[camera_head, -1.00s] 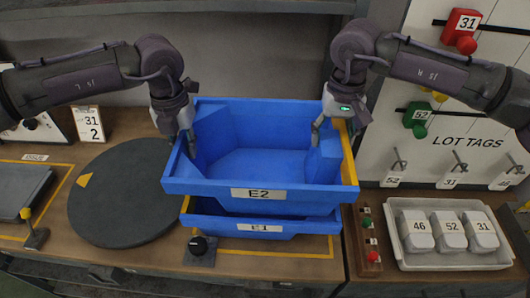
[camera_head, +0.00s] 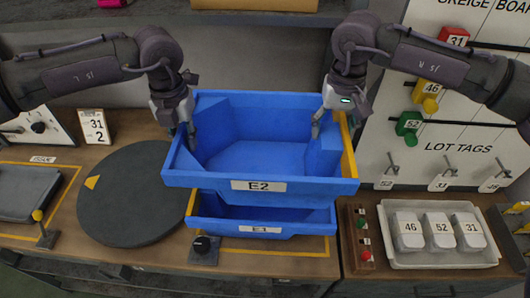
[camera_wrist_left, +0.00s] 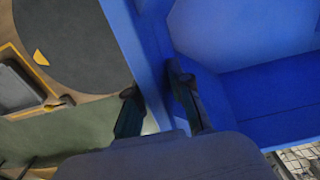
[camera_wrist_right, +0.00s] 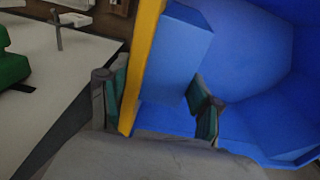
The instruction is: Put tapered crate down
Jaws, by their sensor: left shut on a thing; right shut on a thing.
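The blue tapered crate labelled E2 (camera_head: 258,178) is held level above a second blue crate labelled E1 (camera_head: 262,229) in the head view. A gap shows between them, and the E1 interior is partly visible below. My left gripper (camera_head: 180,128) is shut on the left wall of E2; the left wrist view shows that wall (camera_wrist_left: 150,60) between the fingers. My right gripper (camera_head: 325,128) is shut on the right wall, which has a yellow edge (camera_wrist_right: 140,70) in the right wrist view. The back of E1 is hidden by E2.
A dark round turntable (camera_head: 135,200) lies left of the crates. Right are a button strip (camera_head: 361,240) and a white tray (camera_head: 435,259) with tagged blocks. A lot tag board (camera_head: 450,160) stands behind the tray.

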